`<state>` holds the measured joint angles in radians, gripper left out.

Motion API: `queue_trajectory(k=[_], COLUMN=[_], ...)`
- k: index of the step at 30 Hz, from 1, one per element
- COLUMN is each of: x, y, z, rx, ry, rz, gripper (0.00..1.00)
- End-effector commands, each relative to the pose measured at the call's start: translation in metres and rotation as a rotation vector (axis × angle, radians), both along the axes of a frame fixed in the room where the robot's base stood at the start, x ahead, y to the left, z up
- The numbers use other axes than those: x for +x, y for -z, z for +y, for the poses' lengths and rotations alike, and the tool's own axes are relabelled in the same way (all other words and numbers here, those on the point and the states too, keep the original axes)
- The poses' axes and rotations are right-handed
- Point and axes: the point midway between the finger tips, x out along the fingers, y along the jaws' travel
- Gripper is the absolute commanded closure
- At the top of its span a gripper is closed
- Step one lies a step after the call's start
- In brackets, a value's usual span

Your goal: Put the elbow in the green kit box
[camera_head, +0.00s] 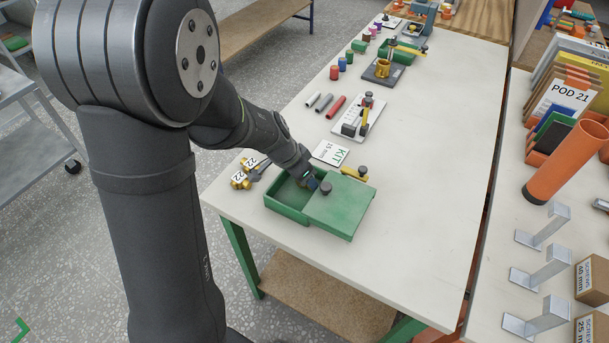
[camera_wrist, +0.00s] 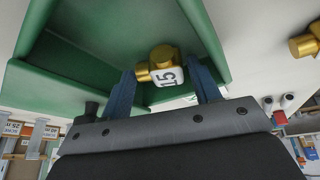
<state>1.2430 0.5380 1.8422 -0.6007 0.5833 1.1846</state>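The green kit box (camera_head: 285,211) stands near the table's front end, its left part open and its right part under a green lid (camera_head: 342,208) with a dark knob. My gripper (camera_head: 308,182) is at the open part, partly hiding it. I cannot tell whether the elbow touches the box floor. The head view hides this elbow.
Brass fittings labelled 22 (camera_head: 241,182) lie left of the box. A KIT 15 mm card (camera_head: 330,152) and a white tray with tools (camera_head: 358,118) lie behind it. The table right of the box is clear. A side bench holds an orange tube (camera_head: 565,162) and metal brackets.

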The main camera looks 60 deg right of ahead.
Motion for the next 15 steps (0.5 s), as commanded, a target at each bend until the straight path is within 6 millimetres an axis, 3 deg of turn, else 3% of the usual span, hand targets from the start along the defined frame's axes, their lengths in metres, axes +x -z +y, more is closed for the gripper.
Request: queue_trajectory(k=[8, 15], x=[0.001, 0.009], y=[-0.006, -0.04], z=[0.0, 0.012], rx=[-0.003, -0.005], ry=[0.0, 0.0], rz=[-0.001, -0.003], gripper=[0.43, 0.43])
